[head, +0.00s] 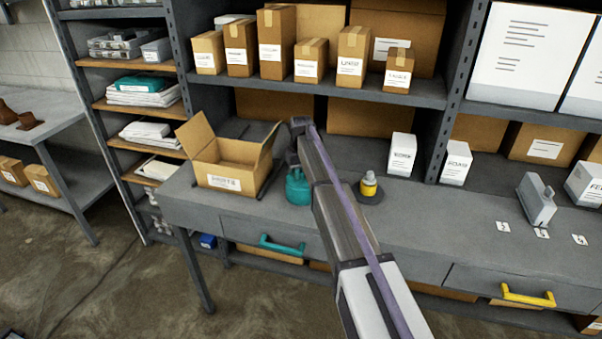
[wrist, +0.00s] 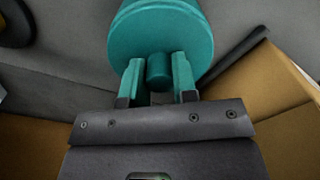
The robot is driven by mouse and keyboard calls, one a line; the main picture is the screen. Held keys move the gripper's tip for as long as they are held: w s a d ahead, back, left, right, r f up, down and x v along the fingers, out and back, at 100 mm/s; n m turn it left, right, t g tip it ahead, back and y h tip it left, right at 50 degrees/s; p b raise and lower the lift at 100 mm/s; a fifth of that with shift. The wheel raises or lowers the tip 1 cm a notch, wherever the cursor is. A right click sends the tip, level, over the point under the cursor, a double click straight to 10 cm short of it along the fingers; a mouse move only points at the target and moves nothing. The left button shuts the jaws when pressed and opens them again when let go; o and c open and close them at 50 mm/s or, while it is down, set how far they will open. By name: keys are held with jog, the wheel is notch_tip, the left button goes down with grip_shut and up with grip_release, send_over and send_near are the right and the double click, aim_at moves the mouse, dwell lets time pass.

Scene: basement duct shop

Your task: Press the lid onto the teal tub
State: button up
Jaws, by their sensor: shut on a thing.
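The teal tub (head: 298,190) stands on the grey workbench, just right of the open cardboard box. My gripper (head: 296,165) is over it, and my arm hides part of it in the head view. In the wrist view a round teal lid (wrist: 160,30) fills the top middle. My gripper (wrist: 158,85) has one finger on each side of the lid's small teal knob (wrist: 159,69) and is shut on it. Lid and tub share one colour, so I cannot tell whether the lid is fully seated.
The open cardboard box (head: 228,178) stands close on the left. A yellow-topped bottle (head: 369,186) on a dark round base is to the right. White boxes (head: 401,155) stand behind it. A shelf (head: 330,88) with cartons overhangs the bench's back. The bench front is mostly clear.

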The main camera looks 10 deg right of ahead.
jog(key=o, duration=1.5)
jog(key=shift+c, duration=0.2)
notch_tip(320, 180, up, 7)
jog(key=p, duration=0.7)
jog(key=shift+r, duration=0.1)
jog(key=shift+c, duration=0.3)
grip_shut()
jog(key=shift+f, duration=0.2)
dwell(0.5)
